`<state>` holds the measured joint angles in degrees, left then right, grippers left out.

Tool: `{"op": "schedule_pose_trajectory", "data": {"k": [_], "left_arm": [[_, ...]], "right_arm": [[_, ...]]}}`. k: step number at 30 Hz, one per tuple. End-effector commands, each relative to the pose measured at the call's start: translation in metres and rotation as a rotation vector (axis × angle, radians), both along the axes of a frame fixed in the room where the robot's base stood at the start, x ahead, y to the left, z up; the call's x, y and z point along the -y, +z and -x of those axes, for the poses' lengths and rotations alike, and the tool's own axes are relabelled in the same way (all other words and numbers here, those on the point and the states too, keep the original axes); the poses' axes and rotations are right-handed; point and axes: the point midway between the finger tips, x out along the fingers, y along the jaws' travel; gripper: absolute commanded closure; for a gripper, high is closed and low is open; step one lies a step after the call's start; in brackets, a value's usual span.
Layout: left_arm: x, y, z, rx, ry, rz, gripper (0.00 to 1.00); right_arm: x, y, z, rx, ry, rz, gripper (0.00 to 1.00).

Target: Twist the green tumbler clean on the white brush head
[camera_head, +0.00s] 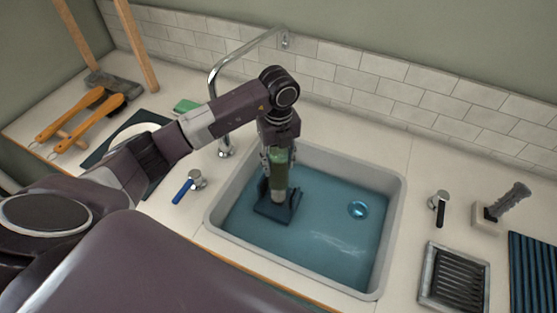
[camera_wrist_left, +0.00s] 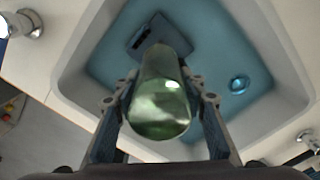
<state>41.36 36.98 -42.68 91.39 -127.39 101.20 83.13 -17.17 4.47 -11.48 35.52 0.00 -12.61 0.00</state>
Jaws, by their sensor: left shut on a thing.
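The green tumbler (camera_head: 280,164) is held in my left gripper (camera_head: 278,157), above the water in the sink. It also shows in the left wrist view (camera_wrist_left: 160,105), with a finger of the left gripper (camera_wrist_left: 162,110) on each side. The tumbler is close to upright in the head view. Directly below it stands a dark blue base (camera_head: 277,210) in the water. A pale part (camera_head: 278,196) shows between tumbler and base, probably the white brush head. I cannot tell how far the tumbler is around it. My right gripper is not in view.
The sink (camera_head: 395,215) has a pale raised rim and blue water. A chrome tap (camera_head: 213,105) arches behind the arm. A blue-handled valve (camera_head: 188,186) stands left, a black-handled one (camera_head: 439,206) right. A ribbed tray (camera_head: 453,277) and wooden-handled brushes (camera_head: 85,115) lie on the counter.

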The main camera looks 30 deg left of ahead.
Motion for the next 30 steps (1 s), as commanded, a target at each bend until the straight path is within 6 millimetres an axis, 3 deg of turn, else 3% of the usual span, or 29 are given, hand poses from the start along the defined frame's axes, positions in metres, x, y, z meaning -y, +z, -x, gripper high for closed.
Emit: {"op": "schedule_pose_trajectory", "data": {"k": [21,30], "left_arm": [[0.0,-0.067,0.0,0.0,0.0,0.0,1.0],[0.0,-0.079,-0.001,0.001,0.001,0.001,1.0]], "right_arm": [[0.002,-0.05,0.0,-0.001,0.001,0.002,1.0],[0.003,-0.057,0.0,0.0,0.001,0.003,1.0]]}}
